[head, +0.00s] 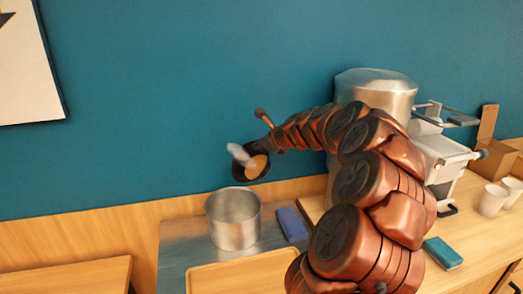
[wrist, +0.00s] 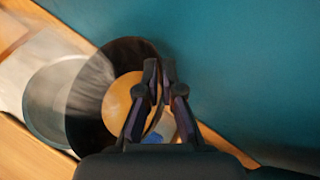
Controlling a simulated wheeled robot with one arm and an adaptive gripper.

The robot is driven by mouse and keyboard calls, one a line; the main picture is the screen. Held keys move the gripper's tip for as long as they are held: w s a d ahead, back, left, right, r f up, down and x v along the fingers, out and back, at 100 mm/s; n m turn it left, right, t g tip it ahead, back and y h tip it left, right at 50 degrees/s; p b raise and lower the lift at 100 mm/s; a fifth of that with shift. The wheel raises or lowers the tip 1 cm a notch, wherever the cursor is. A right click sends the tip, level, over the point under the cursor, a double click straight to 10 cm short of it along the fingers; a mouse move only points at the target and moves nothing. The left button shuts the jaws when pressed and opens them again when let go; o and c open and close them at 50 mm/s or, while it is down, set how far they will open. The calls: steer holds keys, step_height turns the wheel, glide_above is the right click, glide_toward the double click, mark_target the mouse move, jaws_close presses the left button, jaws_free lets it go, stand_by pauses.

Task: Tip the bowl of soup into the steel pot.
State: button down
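A dark bowl (head: 240,174) with tan soup (head: 257,167) hangs in the air above and slightly right of the steel pot (head: 233,219). The bowl looks tilted, with its opening towards the head camera. A pale blurred streak lies across its upper left; I cannot tell what it is. My gripper (wrist: 157,80) is shut on the bowl's rim; in the wrist view the dark bowl (wrist: 91,128) and its soup show beyond the fingers. A blurred grey round shape, probably the pot (wrist: 42,108), shows at left. The pot stands upright, its inside partly visible.
A blue block (head: 291,224) lies right of the pot, and a wooden board (head: 235,277) lies in front. A large steel vessel (head: 376,88), a grey machine (head: 440,150), a teal block (head: 442,253) and white cups (head: 493,200) are at right. The teal wall is behind.

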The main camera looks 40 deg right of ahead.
steer(key=shift+a+r+n+h, duration=0.15)
steer(key=shift+a+n+h, duration=0.3)
steer(key=shift+a, duration=0.4)
steer(key=shift+w+a+f+n+h+b, duration=0.25)
steer(key=shift+a+n+h, duration=0.35)
steer(key=shift+a, duration=0.7)
steer(key=shift+w+a+f+n+h+b, duration=0.15)
steer(key=shift+a+n+h+b, duration=0.35)
steer(key=shift+a, duration=0.75)
steer(key=shift+w+a+f+n+h+b, duration=0.15)
steer(key=shift+a+f+n+h, duration=0.15)
steer(key=shift+a+n+h, duration=0.7)
steer(key=shift+n+t+h, duration=0.4)
steer(key=shift+n+h, duration=0.45)
steer(key=shift+a+f+p, duration=0.15)
steer(key=shift+a+f, duration=0.05)
steer(key=shift+a, duration=1.1)
steer(key=shift+a+f+p, duration=0.15)
steer(key=shift+a+f, duration=0.05)
steer(key=shift+a, duration=1.05)
steer(key=shift+d, duration=0.1)
